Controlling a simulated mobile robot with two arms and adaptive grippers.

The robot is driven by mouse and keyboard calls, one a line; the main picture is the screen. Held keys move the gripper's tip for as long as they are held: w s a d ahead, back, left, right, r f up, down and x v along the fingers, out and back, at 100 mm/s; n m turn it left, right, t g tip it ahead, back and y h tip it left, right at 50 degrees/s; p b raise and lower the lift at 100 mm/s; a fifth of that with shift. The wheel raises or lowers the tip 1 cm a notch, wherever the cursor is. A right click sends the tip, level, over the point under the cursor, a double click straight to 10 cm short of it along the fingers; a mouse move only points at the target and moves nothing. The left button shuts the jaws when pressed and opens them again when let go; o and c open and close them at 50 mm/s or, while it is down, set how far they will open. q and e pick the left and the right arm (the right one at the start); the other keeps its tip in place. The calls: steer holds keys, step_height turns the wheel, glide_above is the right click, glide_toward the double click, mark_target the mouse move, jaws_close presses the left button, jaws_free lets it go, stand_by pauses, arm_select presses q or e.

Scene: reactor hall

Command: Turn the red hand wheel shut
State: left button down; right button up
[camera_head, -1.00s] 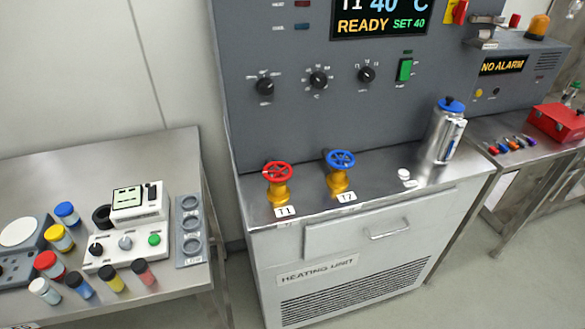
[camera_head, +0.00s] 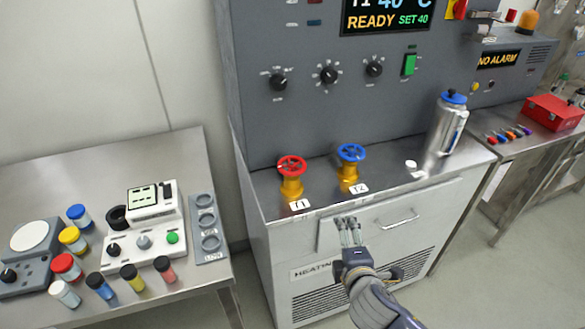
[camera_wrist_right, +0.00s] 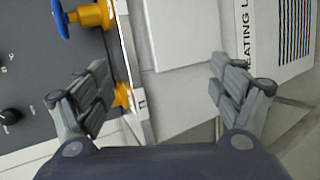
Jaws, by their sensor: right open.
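The red hand wheel (camera_head: 291,166) sits on a yellow valve body (camera_head: 291,187) labelled T1, on the steel ledge of the heating unit. The blue hand wheel (camera_head: 351,152) on its own yellow valve, labelled T2, stands to its right; it also shows at the top left of the right wrist view (camera_wrist_right: 61,18). My right gripper (camera_head: 348,228) is in front of the unit's drawer, below and right of the red wheel, apart from it. In the right wrist view its two fingers (camera_wrist_right: 163,84) are spread with nothing between them. The red wheel does not show there. My left gripper is not in view.
A silver flask (camera_head: 446,125) and a small white object (camera_head: 411,164) stand right on the ledge. The drawer handle (camera_head: 399,222) juts out below. A table (camera_head: 160,160) with several coloured jars stands at left. The air before the red wheel is clear.

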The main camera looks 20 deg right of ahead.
steer(key=w+a+r+n+t+y, duration=0.15)
steer(key=w+r+n+t, duration=0.25)
steer(key=w+r+n, duration=0.45)
steer(key=n+t+y, duration=0.2)
steer(key=n+y, duration=0.4)
steer(key=n, duration=0.9)
glide_toward(293, 168)
steer(key=shift+w+d+f, duration=0.1)
steer(key=shift+w+f, duration=0.05)
steer(key=shift+w, duration=0.35)
steer(key=shift+w+d+f, duration=0.1)
steer(key=shift+w+f, duration=0.05)
steer(key=shift+w, duration=0.3)
steer(key=p+x, duration=0.1)
steer(key=x, duration=0.7)
steer(key=shift+a+f, duration=0.1)
steer(key=shift+f, duration=0.1)
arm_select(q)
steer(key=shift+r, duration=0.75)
arm_select(e)
steer(key=shift+w+a, duration=0.15)
steer(key=shift+w, duration=0.55)
arm_select(q)
steer(key=shift+p, duration=0.3)
arm_select(e)
steer(key=c, duration=1.1)
